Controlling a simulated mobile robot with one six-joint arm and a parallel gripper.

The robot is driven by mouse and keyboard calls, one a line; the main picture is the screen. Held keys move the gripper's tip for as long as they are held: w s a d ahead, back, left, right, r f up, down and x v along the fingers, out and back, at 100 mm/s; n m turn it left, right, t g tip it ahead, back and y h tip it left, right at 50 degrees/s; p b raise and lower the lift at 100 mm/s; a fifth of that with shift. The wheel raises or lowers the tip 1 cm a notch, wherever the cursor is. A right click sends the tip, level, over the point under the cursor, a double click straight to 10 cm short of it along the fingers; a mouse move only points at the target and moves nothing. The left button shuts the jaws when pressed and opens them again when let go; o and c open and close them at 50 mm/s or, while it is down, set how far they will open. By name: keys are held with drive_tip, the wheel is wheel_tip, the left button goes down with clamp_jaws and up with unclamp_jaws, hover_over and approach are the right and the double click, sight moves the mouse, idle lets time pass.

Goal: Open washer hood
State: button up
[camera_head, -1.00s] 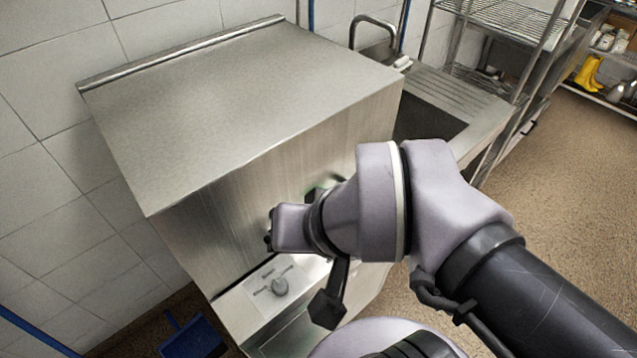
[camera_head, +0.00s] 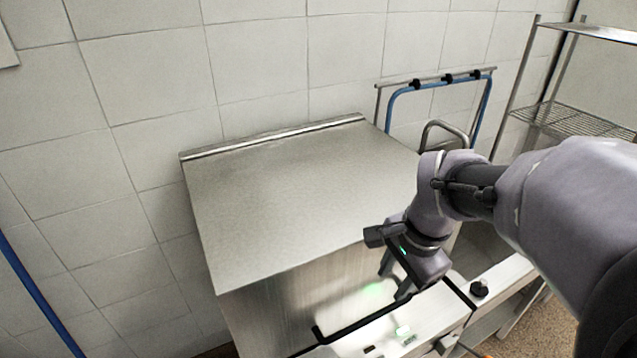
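The washer hood (camera_head: 300,205) is a brushed steel box against the tiled wall, with a flat top and a front face. It looks closed, its lower front edge close above the control panel (camera_head: 425,318). A dark bar (camera_head: 350,328), apparently the handle, runs along the bottom of the front face. My gripper (camera_head: 393,279) is at the right part of the front face, pointing down, just above the bar's right end. Its two fingers look spread apart with nothing between them. Whether a finger touches the hood cannot be told.
A wire shelf rack (camera_head: 580,122) is at the far right. The wall (camera_head: 110,150) is close behind and left of the hood.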

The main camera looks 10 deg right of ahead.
sight(371, 318)
drive_tip(key=w+f+b, duration=0.1)
drive_tip(key=f+b, duration=0.1)
drive_tip(key=f, duration=0.3)
drive_tip(key=w+f+b, duration=0.1)
drive_tip(key=f+b, duration=0.2)
drive_tip(key=f, duration=0.3)
drive_tip(key=w+a+f+b, duration=0.1)
drive_tip(key=f+b, duration=0.1)
drive_tip(key=f, duration=0.3)
drive_tip(key=shift+a+f, duration=0.1)
drive_tip(key=shift+f, duration=0.3)
drive_tip(key=shift+c, duration=0.3)
clamp_jaws()
